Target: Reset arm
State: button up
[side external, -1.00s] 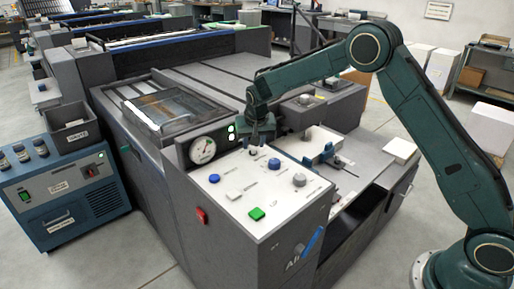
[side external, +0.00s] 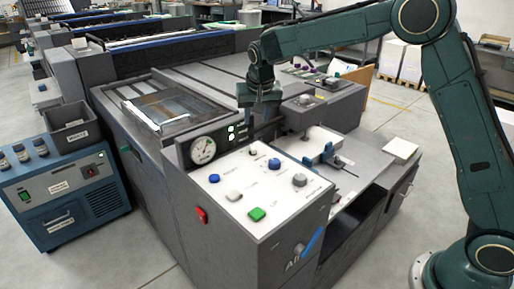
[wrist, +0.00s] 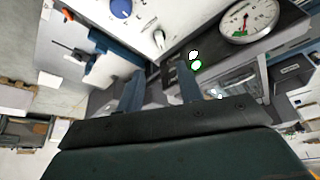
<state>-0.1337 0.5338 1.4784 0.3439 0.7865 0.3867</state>
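My gripper (side external: 262,124) hangs from the dark green arm above the back edge of the white control panel (side external: 240,208). It points down and touches nothing that I can see. In the wrist view, the two blue-grey fingers of my gripper (wrist: 160,88) stand apart with nothing between them. The panel carries a blue knob (side external: 274,163), a blue button (side external: 214,178), a green button (side external: 257,214) and grey knobs. The blue knob also shows at the top of the wrist view (wrist: 121,8).
A round gauge (side external: 203,150) and lit indicators stand upright behind the panel. A grey block with a clamp (side external: 305,113) is close on the right. A blue power unit (side external: 65,190) stands at left. Above the machine bed there is free room.

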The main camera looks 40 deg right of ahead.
dwell(0.3)
jog(key=s+d+r+n+y, duration=0.1)
jog(key=s+r, duration=0.4)
jog(key=s, duration=0.4)
jog(key=s+d+r+n, duration=0.1)
jog(key=s+r+n, duration=0.1)
jog(key=s+r, duration=0.6)
jog(key=s+f+n+t, duration=0.1)
jog(key=s+f, duration=0.1)
jog(key=s, duration=0.9)
jog(key=s+a+f+n+y, duration=0.1)
jog(key=s+f+n, duration=0.1)
jog(key=s, duration=0.9)
jog(key=shift+a+f+t, duration=0.15)
jog(key=shift+f+t, duration=0.25)
jog(key=shift+f, duration=0.4)
